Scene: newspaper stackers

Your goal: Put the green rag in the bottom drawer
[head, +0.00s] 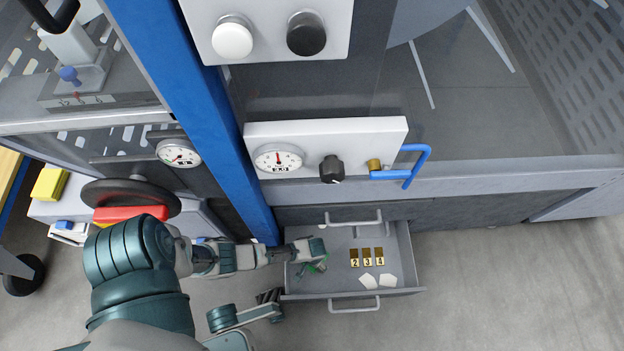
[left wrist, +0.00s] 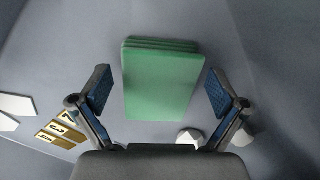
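The bottom drawer (head: 354,296) is pulled open at the foot of the machine. The green rag (left wrist: 162,85) is a folded, layered rectangle, between and beyond my left gripper's fingers in the left wrist view. In the head view only a small green part of the rag (head: 319,267) shows, inside the drawer's left side, with my gripper over it. My left gripper (head: 318,258) reaches into the drawer from the left. In the left wrist view its fingers (left wrist: 160,95) are spread, with gaps on both sides of the rag.
Numbered brass tags (head: 366,257) and white pieces (head: 377,281) lie in the drawer, right of the rag. A small white knob-like piece (left wrist: 190,137) is near the right finger. A blue post (head: 213,130) stands close above my arm. The floor at right is clear.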

